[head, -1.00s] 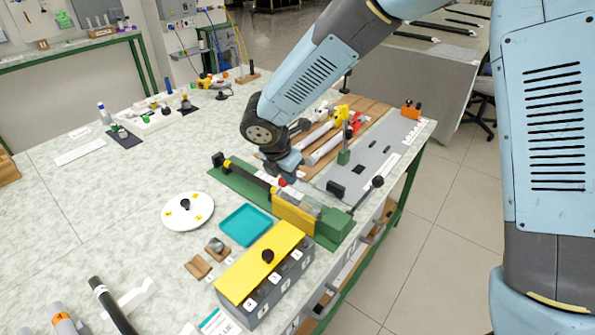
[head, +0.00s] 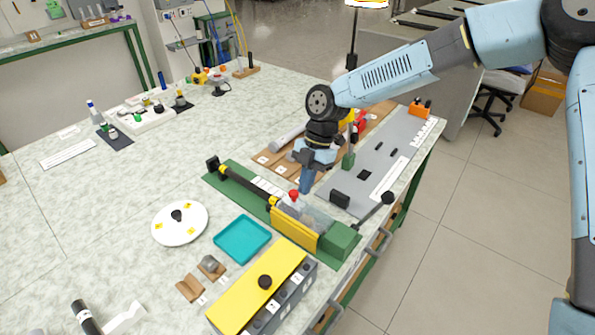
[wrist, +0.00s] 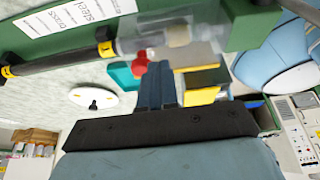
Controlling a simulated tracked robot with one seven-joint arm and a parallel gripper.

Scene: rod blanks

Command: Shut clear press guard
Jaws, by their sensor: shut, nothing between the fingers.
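The press is a long green base (head: 230,187) on the bench, with a dark rod (head: 245,183), a yellow front panel (head: 293,232) and a green end block (head: 340,240). The clear guard (head: 315,219) is a see-through cover behind the yellow panel; how far it stands open is hard to tell. Its red knob (head: 293,195) is at its left end. My gripper (head: 305,190) points down just behind and right of the knob. In the wrist view the blue fingers (wrist: 157,68) are together and empty, close beside the red knob (wrist: 140,62) and clear guard (wrist: 165,37); contact is unclear.
A teal tray (head: 242,238), a white disc (head: 180,222) and a yellow-topped box (head: 258,285) lie in front of the press. A wooden rack (head: 275,160) and a grey plate (head: 372,165) lie behind. A black-knobbed lever (head: 388,198) stands by the end block.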

